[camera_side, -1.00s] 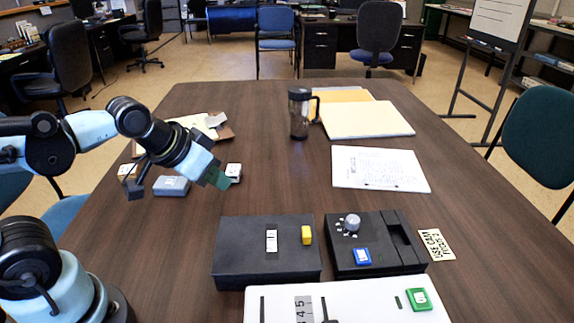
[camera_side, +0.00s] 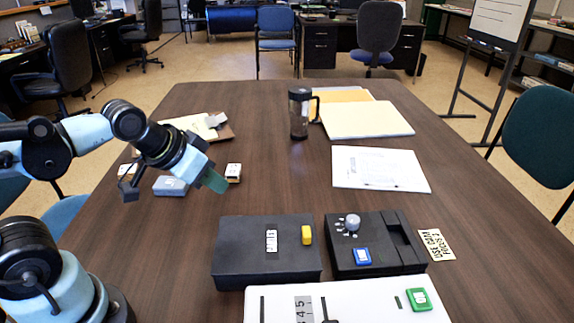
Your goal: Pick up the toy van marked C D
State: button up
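No marking C D can be read in this view, so I cannot tell which object is the toy van. My gripper (camera_side: 214,182) hangs over the left side of the table, angled down to the right, with a teal finger showing. Whether it is open or shut cannot be made out. A small white block (camera_side: 233,172) lies just beyond the fingertip. A grey-blue block (camera_side: 170,186) lies left of the gripper.
A black box (camera_side: 240,262), a black device with a knob (camera_side: 386,268) and a white panel (camera_side: 372,306) fill the front. A dark mug (camera_side: 299,113), folders (camera_side: 366,121) and a paper (camera_side: 380,168) lie farther back. The middle table is clear.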

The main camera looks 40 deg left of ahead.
jog(key=o, duration=1.2)
jog(key=n+t+h, duration=0.2)
jog(key=n+h, duration=0.8)
jog(key=n, duration=1.6)
send_near(232, 169)
jog(key=x, duration=1.1)
